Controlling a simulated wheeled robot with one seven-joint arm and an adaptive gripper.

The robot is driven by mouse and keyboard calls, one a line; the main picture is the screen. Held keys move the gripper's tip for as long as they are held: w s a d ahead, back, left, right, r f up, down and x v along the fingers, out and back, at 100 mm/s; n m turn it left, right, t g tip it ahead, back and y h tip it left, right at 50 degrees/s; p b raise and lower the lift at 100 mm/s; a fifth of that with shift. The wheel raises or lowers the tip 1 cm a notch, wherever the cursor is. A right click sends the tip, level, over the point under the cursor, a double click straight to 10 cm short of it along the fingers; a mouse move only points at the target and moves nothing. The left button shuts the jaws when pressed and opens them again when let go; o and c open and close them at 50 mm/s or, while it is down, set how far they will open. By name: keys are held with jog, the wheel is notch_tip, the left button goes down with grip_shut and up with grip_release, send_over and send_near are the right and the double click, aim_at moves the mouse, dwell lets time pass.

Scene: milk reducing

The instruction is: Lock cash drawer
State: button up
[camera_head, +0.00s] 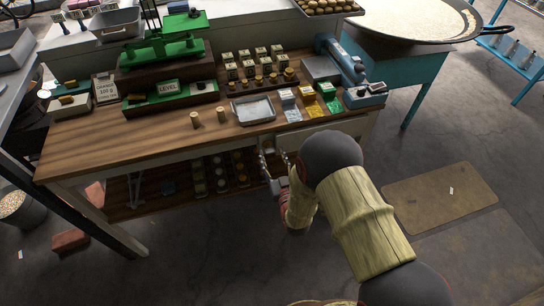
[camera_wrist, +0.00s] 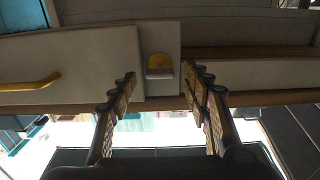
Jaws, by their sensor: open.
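A cream drawer front (camera_wrist: 85,60) with a yellow handle (camera_wrist: 30,83) fills the left of the wrist view. Beside its right edge is a narrow cream panel with a small yellow tab-like piece (camera_wrist: 159,63), which looks like the lock. My gripper (camera_wrist: 158,78) is open, its two fingers on either side of this piece. They seem to be short of the panel, and nothing is between them. In the head view my gripper (camera_head: 273,162) is at the front of the wooden workbench (camera_head: 110,150), below the top. My arm hides much of the drawer there.
The benchtop holds a green scale (camera_head: 160,52), several small jars and coloured packets (camera_head: 328,100), and a blue-grey device (camera_head: 345,70). A lower shelf below holds several small items. A large pan (camera_head: 410,20) stands on a blue table at right. The floor at right is mostly clear.

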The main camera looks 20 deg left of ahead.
jog(key=shift+w+a, duration=0.2)
jog(key=shift+w, duration=0.1)
jog(key=shift+c, duration=0.2)
jog(key=c, duration=1.1)
jog(key=shift+n, duration=0.3)
jog(key=n+b, duration=0.2)
jog(key=n, duration=0.1)
jog(key=shift+n, duration=0.3)
jog(key=n+b, duration=0.2)
jog(key=n, duration=0.2)
jog(key=shift+a+f+n, duration=0.1)
jog(key=shift+n, duration=0.2)
jog(key=shift+s+n+b, duration=0.1)
jog(key=shift+n+b, duration=1.7)
jog(key=shift+n, duration=2.7)
